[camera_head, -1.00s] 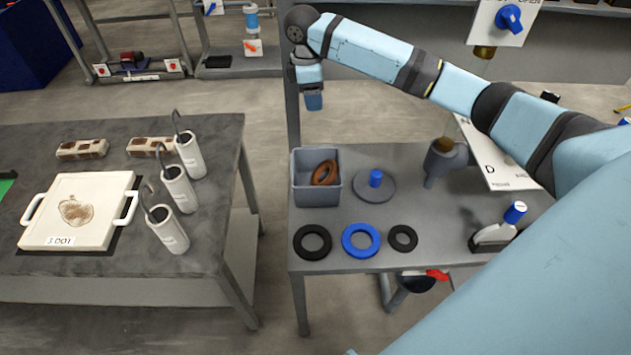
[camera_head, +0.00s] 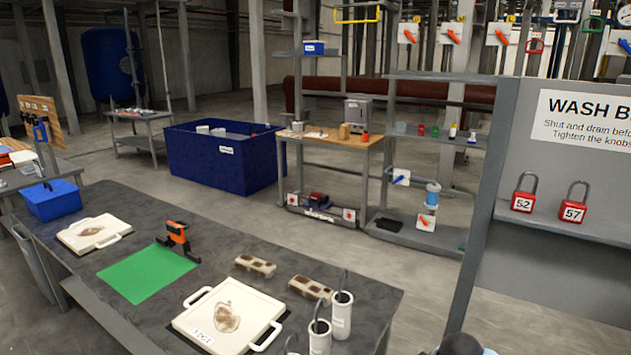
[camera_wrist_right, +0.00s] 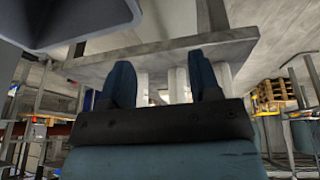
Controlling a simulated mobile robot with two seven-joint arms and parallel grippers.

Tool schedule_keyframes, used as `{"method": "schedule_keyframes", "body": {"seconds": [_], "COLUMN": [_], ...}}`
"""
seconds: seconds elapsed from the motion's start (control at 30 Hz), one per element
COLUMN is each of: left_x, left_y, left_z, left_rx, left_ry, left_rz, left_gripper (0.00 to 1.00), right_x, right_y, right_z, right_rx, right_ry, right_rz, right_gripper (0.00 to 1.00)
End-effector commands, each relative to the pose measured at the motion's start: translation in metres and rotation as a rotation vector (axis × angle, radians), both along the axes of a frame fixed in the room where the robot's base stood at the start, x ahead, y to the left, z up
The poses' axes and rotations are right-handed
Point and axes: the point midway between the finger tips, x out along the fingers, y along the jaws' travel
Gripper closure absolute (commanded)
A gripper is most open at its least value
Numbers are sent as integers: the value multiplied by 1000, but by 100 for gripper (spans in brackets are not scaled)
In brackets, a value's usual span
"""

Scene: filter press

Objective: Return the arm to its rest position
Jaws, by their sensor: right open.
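My right gripper (camera_wrist_right: 161,78) shows in the right wrist view with its two dark blue fingers spread apart. Nothing sits between them. Beyond the fingers are a grey table edge (camera_wrist_right: 170,57) and pale upright cylinders, apart from the gripper as far as I can tell. In the head view only a dark rounded joint of my arm shows at the bottom edge, right of centre; the gripper itself is out of that view. My left gripper is in neither view.
A dark bench (camera_head: 215,262) holds white plates (camera_head: 205,335), a green mat (camera_head: 140,272), white canisters (camera_head: 342,318) and brown-marked blocks (camera_head: 255,265). A grey panel with red padlocks (camera_head: 523,197) stands at right. Open floor (camera_head: 400,265) lies between them.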

Motion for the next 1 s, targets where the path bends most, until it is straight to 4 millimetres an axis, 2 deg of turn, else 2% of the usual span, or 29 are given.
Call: {"method": "schedule_keyframes", "body": {"seconds": [0.03,0.1,0.2,0.33,0.47,0.6,0.7,0.83,1.0], "left_x": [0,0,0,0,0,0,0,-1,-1], "left_y": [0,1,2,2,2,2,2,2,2], "left_z": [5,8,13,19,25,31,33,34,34], "left_rx": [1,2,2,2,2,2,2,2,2], "left_ry": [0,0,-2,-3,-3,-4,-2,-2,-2], "left_rz": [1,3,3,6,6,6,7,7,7], "left_gripper": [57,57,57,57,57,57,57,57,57], "right_x": [-18,-37,-65,-105,-149,-194,-221,-241,-248], "right_y": [17,33,50,63,64,55,46,38,35], "right_z": [-14,-29,-45,-58,-64,-64,-62,-58,-57], "right_rx": [52,118,205,306,380,424,435,439,439], "right_ry": [-24,-72,-138,-225,-311,-402,-453,-496,-513], "right_rz": [-24,-69,-143,-255,-375,-488,-544,-583,-595], "right_gripper": [43,43,43,43,43,43,43,43,43]}}
